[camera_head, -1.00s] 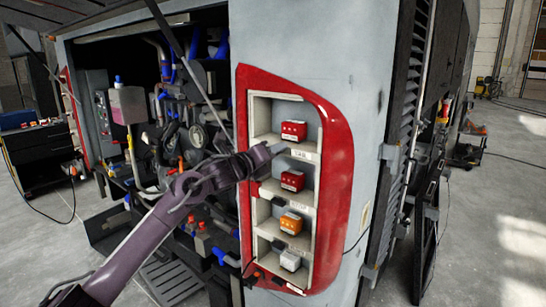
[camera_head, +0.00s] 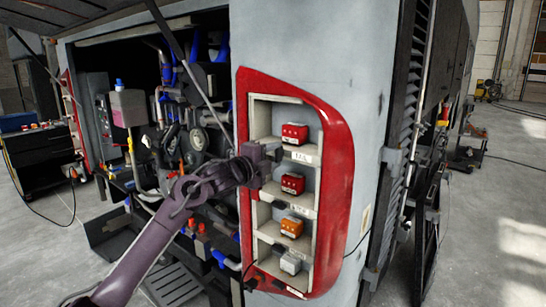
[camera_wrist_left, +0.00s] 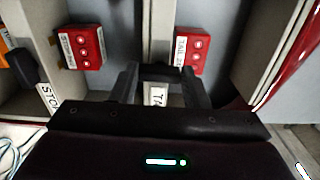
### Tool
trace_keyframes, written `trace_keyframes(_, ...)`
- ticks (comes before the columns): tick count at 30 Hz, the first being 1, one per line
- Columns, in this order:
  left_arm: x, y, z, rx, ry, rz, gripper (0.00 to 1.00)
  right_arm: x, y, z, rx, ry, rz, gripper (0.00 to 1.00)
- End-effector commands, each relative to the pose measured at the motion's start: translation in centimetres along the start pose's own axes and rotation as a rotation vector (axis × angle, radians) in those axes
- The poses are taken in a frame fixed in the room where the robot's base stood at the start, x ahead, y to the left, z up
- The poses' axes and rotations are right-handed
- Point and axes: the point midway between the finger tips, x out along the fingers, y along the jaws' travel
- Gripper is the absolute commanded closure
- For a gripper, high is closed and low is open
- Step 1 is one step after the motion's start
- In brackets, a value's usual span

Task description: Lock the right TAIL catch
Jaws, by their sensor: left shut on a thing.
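The red TAIL lamp (camera_head: 295,133) sits in the top compartment of the red-framed lamp panel (camera_head: 338,160). It also shows behind my fingers in the left wrist view (camera_wrist_left: 190,48). A white TAIL label (camera_wrist_left: 154,95) is partly hidden between my fingers. My left gripper (camera_wrist_left: 160,78) is at the shelf edge below this lamp, shut on the dark TAIL catch (camera_wrist_left: 160,71). In the head view the left gripper (camera_head: 268,154) hides the catch. Whether the catch is locked cannot be told. My right gripper is out of view.
Below are the red STOP lamp (camera_head: 292,183), an orange lamp (camera_head: 291,227) and a pale lamp (camera_head: 290,263). A dark catch (camera_wrist_left: 27,66) stands by the STOP label. The open engine bay (camera_head: 190,130) lies left of the panel.

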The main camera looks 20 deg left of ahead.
Motion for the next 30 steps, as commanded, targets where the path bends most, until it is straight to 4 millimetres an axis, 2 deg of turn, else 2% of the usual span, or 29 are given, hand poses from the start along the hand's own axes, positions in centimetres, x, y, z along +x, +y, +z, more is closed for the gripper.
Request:
trace_keyframes(19, 0.0, 0.17, 0.04, -0.054, -0.001, 0.003, 0.81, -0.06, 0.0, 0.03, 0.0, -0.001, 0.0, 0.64)
trace_keyframes(20, 0.0, 0.17, 0.04, -0.054, -0.001, 0.003, 0.57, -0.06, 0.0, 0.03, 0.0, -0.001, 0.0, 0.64)
trace_keyframes(24, 0.0, 0.15, 0.03, -0.053, -0.001, 0.002, 0.39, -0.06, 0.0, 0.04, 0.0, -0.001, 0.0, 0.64)
trace_keyframes(30, 0.0, 0.08, 0.02, -0.052, 0.0, 0.001, 0.36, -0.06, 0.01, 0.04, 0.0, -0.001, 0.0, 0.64)
